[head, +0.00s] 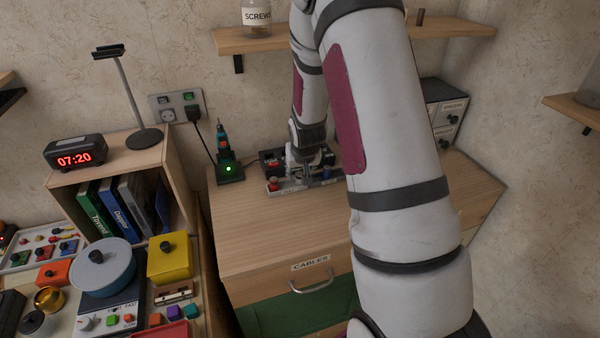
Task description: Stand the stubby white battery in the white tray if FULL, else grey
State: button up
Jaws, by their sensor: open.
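My gripper (304,170) is small in the head view, pointing down over the back of the wooden cabinet top. It is open, low over a light grey holder (288,187) with small red and blue parts. I cannot make out the stubby white battery; it may be hidden by the gripper or too small to tell. I cannot tell a white tray from a grey one here, nor read any FULL mark. A dark unit with red parts (271,161) stands just behind the holder.
A charger with a green light (229,170) stands left of the holder. A shelf (262,40) hangs above. The cabinet top (262,225) is clear in front. My arm hides much of the right side.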

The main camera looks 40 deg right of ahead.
jog(key=s+a+r+n+y, duration=0.1)
jog(key=s+a+r, duration=0.5)
jog(key=r, duration=0.5)
jog(key=s+a+r+n+y, duration=0.1)
jog(key=s+a+r, duration=0.55)
jog(key=r, duration=0.35)
jog(key=s+a+r+n, duration=0.1)
jog(key=s+a+r, duration=0.2)
jog(key=s, duration=0.5)
jog(key=s+a+r+n, duration=0.2)
jog(key=s+a, duration=0.3)
jog(key=s, duration=0.3)
jog(key=shift+s+a+r+y, duration=0.15)
jog(key=shift+s+r+y, duration=0.2)
jog(key=shift+r, duration=0.35)
jog(key=shift+w, duration=0.1)
